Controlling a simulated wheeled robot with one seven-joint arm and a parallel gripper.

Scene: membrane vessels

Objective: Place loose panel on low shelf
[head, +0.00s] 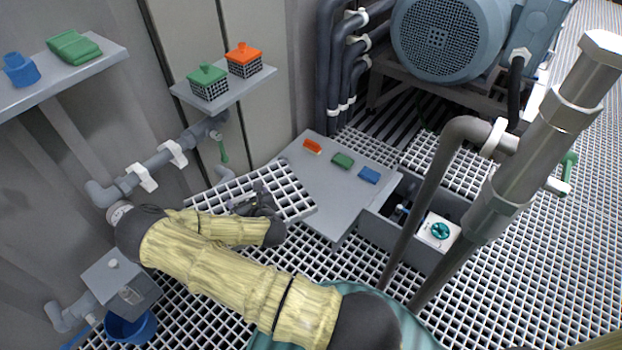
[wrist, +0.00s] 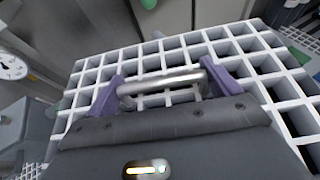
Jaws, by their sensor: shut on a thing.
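The loose panel (head: 287,188) is a white square-mesh grating. My gripper (head: 258,203) is over it in the head view, reached from the lower left by my arm. In the wrist view the panel (wrist: 255,45) fills much of the picture, and the purple fingers of my gripper (wrist: 160,88) are at the two ends of its silver bar handle (wrist: 165,84). The panel appears above the floor and overlaps the left edge of a low grey plate (head: 318,178) in the head view. A wall shelf (head: 240,92) carries a green and an orange basket.
A higher shelf (head: 100,62) at upper left holds blue and green items. Small orange, green and blue pieces lie on the grey plate. An open floor pit (head: 395,220) with a white valve box (head: 440,232) lies right, behind thick pipes (head: 440,170). A blue bucket (head: 130,328) stands lower left.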

